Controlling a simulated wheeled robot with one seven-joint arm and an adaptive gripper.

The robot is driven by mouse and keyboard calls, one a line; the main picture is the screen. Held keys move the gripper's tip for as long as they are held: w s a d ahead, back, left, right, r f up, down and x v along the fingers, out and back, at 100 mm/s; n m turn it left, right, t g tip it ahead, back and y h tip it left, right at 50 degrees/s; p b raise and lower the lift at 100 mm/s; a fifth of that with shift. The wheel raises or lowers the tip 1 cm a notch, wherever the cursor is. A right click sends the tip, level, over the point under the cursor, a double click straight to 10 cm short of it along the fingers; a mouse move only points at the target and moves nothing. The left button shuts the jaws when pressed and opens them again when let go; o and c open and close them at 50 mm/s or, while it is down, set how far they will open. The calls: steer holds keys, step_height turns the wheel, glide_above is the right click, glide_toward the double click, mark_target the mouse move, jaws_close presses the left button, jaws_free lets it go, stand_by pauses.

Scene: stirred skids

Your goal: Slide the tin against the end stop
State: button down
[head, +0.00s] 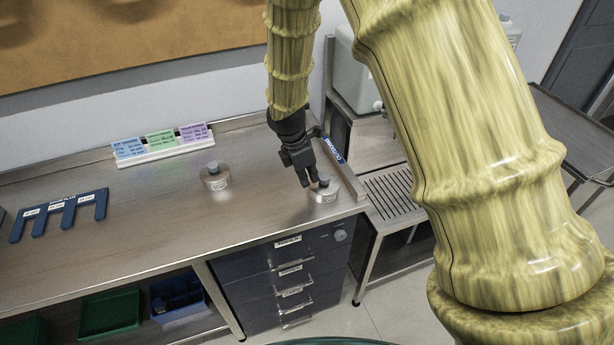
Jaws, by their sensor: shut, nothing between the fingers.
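One tin (215,179) is near the middle. The other tin (326,193) is near the front right corner. I cannot tell which one the task means. A raised strip with a blue labelled face (334,150) runs along the bench's right edge and looks like the end stop. The right tin is close to this edge; whether it touches is unclear. My gripper (306,184) points down, shut and empty, just left of the right tin. I cannot tell if it touches it.
The bench top (150,215) is clear between the tins and a blue slotted rack (60,210) at left. A holder with coloured cards (162,146) stands at the back. Dark drawers (285,270) are below. A slatted stand (388,196) is to the right.

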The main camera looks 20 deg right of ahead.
mark_target(318, 185)
steer(key=shift+w+d+p, duration=0.1)
steer(key=shift+d+p, duration=0.25)
steer(key=shift+d, duration=1.2)
steer(key=shift+a, duration=0.25)
